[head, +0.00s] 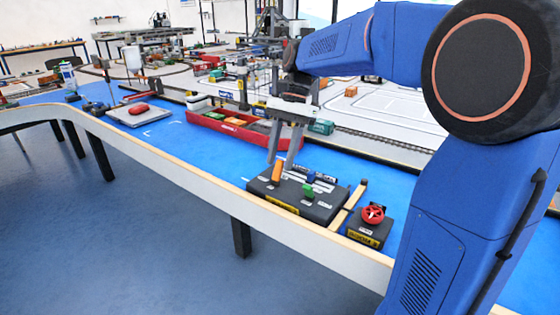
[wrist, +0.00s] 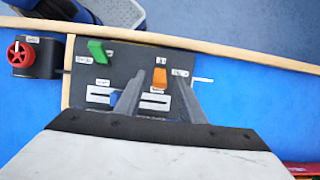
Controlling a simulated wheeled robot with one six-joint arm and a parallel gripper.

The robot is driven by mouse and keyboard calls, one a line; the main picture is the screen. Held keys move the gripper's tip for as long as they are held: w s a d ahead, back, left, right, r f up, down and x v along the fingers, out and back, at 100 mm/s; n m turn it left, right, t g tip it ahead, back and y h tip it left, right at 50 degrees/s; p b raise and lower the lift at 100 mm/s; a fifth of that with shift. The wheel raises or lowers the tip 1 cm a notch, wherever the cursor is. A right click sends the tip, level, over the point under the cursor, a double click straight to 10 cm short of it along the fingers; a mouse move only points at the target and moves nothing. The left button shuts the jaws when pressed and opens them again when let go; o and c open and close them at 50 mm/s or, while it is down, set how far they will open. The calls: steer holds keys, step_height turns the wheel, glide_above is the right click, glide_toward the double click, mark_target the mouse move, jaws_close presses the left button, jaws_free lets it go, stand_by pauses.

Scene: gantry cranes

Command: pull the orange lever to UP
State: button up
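The orange lever (head: 277,173) stands up from the left part of a dark control panel (head: 325,207) on the blue bench. It also shows in the wrist view (wrist: 160,78). The panel also carries a green lever (head: 308,191) and a blue lever (head: 311,176). My gripper (head: 281,165) is just above the panel, fingers pointing down. In the wrist view, my gripper (wrist: 162,76) has its fingers apart, with the orange lever between them and a gap on each side. The small white labels are too small to read.
A separate dark box with a red handwheel (head: 373,213) stands right of the panel, past a wooden strip (head: 349,205). A long red tray (head: 227,130) with several blocks lies behind to the left.

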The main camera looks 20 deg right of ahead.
steer(key=shift+s+a+f, duration=0.15)
steer(key=shift+a+f, duration=0.1)
steer(key=shift+f, duration=0.4)
steer(key=shift+c, duration=0.6)
jaws_close()
